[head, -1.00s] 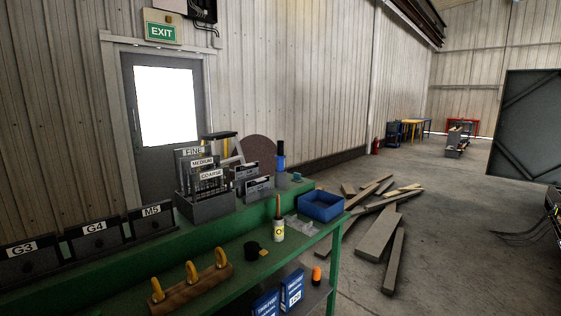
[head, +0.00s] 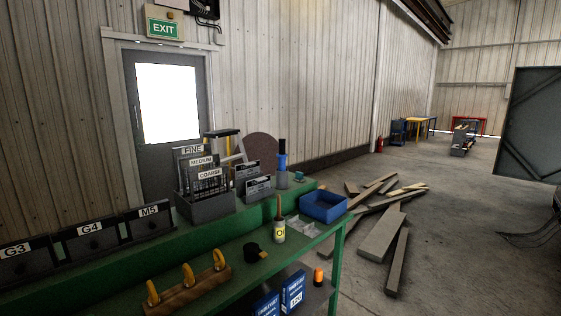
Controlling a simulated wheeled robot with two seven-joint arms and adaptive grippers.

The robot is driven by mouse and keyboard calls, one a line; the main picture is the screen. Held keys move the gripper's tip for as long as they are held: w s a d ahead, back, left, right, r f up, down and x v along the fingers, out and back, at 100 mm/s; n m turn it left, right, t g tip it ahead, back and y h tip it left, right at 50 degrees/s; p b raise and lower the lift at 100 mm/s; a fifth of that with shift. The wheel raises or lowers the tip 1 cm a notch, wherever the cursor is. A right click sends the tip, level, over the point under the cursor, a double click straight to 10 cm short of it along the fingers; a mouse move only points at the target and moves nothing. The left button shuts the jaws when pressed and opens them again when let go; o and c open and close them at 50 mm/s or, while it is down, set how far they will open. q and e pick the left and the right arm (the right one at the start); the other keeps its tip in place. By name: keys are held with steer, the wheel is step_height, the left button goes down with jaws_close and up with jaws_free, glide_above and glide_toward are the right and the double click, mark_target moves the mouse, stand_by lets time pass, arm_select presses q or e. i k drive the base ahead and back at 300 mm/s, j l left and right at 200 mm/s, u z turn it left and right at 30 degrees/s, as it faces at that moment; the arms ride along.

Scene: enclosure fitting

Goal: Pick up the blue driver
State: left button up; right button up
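A blue and black upright tool (head: 282,158), which looks like the blue driver, stands in a small grey holder (head: 283,180) at the back right of the green bench (head: 225,258). Its blue part is low and its black part is on top. Neither of my grippers shows in the head view, and nothing is seen touching the tool.
Beside the holder are card racks (head: 258,188) and a blue bin (head: 324,206). A bottle with a brush (head: 279,230), a black tape roll (head: 254,252) and a wooden block with yellow hooks (head: 188,285) stand in front. Loose planks (head: 382,235) litter the floor right of the bench.

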mark_target(282, 155)
steer(key=i+l+u, duration=0.2)
steer(key=i+l, duration=0.55)
steer(key=l, duration=0.15)
steer(key=i+l+u, duration=0.15)
steer(key=l, duration=0.15)
steer(key=i+l, duration=0.15)
steer(key=l, duration=0.15)
steer(key=i+l+u, duration=0.15)
steer(key=l, duration=0.4)
steer(key=l+u, duration=0.1)
steer(key=l, duration=0.4)
